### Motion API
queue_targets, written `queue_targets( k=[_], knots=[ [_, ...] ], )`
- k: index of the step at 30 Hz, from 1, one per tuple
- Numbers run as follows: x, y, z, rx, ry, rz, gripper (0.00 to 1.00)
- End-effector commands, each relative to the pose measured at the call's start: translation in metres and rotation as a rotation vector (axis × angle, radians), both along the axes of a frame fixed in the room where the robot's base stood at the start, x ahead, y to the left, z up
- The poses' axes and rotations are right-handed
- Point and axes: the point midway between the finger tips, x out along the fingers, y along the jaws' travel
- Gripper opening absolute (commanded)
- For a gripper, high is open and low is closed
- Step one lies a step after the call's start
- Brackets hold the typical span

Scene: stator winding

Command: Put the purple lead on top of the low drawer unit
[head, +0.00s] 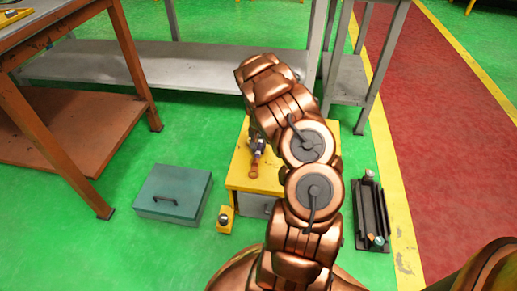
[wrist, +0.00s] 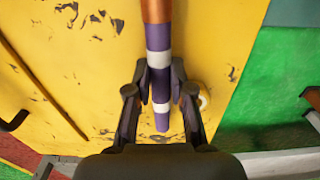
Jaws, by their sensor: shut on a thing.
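The purple lead (wrist: 158,38) has white bands and a copper-coloured length running to the top edge of the wrist view. My gripper (wrist: 160,78) is shut on its banded part, with a finger on each side. The low drawer unit (head: 240,183) is yellow with worn paint, and its top (wrist: 215,55) fills much of the wrist view behind the lead. In the head view my gripper (head: 257,143) is over this top, and the lead's copper part (head: 254,171) shows near its left side. I cannot tell whether the lead touches the top. My arm hides much of the unit.
A teal box (head: 172,193) with a dark handle and a small yellow item (head: 225,219) are on the floor to the left. A dark tray (head: 371,212) with small items lies to the right. A grey shelf (head: 165,66) and a rusty table (head: 75,128) stand behind.

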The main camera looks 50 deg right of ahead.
Motion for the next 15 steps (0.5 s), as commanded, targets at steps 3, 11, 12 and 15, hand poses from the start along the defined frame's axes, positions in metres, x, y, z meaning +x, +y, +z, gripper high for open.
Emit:
queue_targets(
  k=[3,11,12,15],
  knots=[
    [0.0002,0.0004,-0.0019,0.000,0.000,0.001,0.00],
    [0.0001,0.0002,-0.0029,0.000,0.000,0.000,0.42],
    [0.0001,0.0003,-0.0029,0.000,0.000,0.000,0.46],
    [0.0000,0.0002,-0.0030,0.001,0.001,0.000,0.47]
  ],
)
